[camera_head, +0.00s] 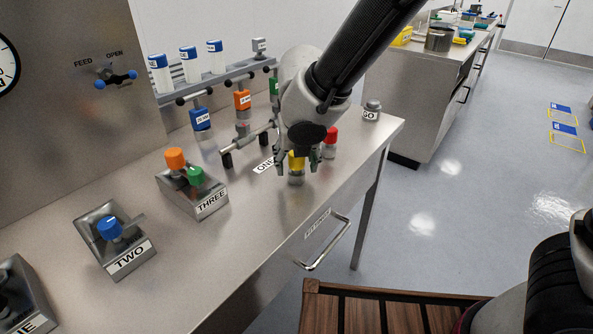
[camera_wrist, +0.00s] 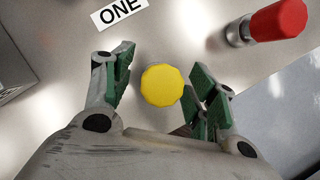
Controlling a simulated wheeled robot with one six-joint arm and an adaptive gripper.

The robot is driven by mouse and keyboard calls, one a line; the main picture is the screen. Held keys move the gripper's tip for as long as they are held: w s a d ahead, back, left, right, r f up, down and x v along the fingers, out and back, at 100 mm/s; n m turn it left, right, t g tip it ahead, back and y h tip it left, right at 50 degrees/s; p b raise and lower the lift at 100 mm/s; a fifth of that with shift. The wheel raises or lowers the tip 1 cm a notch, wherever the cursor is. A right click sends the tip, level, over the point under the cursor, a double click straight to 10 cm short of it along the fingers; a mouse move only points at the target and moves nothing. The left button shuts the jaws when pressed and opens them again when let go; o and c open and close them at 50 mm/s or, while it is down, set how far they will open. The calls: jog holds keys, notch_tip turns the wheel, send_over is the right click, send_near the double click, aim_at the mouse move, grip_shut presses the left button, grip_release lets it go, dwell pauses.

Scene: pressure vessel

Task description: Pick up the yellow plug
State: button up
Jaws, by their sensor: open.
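The yellow plug (camera_head: 296,163) stands upright on the steel bench near its front edge, beside the label "ONE" (camera_head: 264,165). In the wrist view its round yellow top (camera_wrist: 162,85) lies between the two green-padded fingers. My gripper (camera_head: 296,165) is open and reaches down over the plug, with a finger on each side. In the wrist view my gripper (camera_wrist: 158,90) shows a gap between the left finger and the plug; the right finger is closer, and I cannot tell if it touches. The plug's lower part is mostly hidden in the wrist view.
A red-topped plug (camera_head: 331,142) stands just right of my gripper, also in the wrist view (camera_wrist: 275,22). Blocks marked "THREE" (camera_head: 196,190) and "TWO" (camera_head: 118,240) hold coloured plugs to the left. A rail with valves (camera_head: 215,80) runs behind. A drawer handle (camera_head: 327,243) juts out in front.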

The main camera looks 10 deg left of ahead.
jog(key=shift+f, duration=0.2)
grip_shut()
jog(key=shift+r, duration=0.1)
